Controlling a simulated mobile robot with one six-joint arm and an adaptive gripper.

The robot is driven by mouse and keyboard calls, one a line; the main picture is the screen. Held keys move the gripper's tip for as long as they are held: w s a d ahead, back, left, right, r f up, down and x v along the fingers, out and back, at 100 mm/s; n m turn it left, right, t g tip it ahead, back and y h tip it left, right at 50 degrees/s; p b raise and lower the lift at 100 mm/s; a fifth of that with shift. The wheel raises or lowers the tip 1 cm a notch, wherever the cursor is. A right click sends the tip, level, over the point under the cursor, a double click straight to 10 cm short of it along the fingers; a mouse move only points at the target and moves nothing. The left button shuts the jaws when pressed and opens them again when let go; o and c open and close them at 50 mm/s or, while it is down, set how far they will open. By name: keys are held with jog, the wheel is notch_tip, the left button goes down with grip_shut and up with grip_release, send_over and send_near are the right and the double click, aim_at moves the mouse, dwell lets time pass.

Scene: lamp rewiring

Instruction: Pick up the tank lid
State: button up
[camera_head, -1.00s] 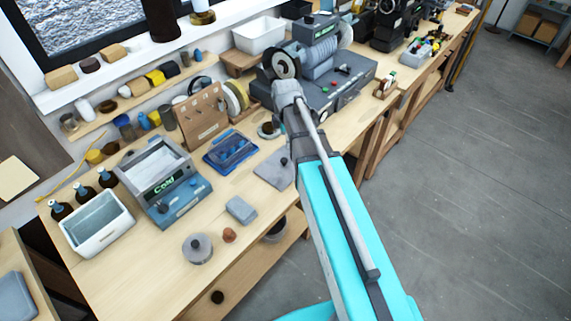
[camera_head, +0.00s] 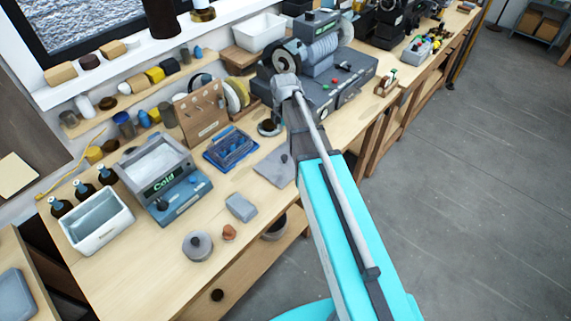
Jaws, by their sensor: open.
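A flat grey rectangular plate with a dark knob (camera_head: 273,168) lies on the bench beside my arm; it looks like the tank lid. My arm covers part of its right edge. The blue tank unit with a lit "Cold" panel (camera_head: 167,188) stands to its left, with a pale, frosty-looking top. A round grey lid-like piece with a knob (camera_head: 197,247) lies nearer the front edge. My arm reaches up from the lower right to a grey joint over the bench; my gripper does not show.
A blue tray (camera_head: 230,149) lies between the tank unit and the plate. A grey block (camera_head: 240,207) and a small brown lump (camera_head: 229,232) lie in front. A white basin (camera_head: 97,226) is at left. A grey machine with a wheel (camera_head: 325,75) stands behind my arm.

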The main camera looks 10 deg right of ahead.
aim_at(284, 157)
jog(key=shift+f+b, duration=3.6)
jog(key=shift+f, duration=0.25)
jog(key=shift+f, duration=0.1)
jog(key=shift+w+a+f+b, duration=0.1)
jog(key=shift+f+b, duration=2.4)
jog(key=shift+b, duration=0.1)
grip_shut()
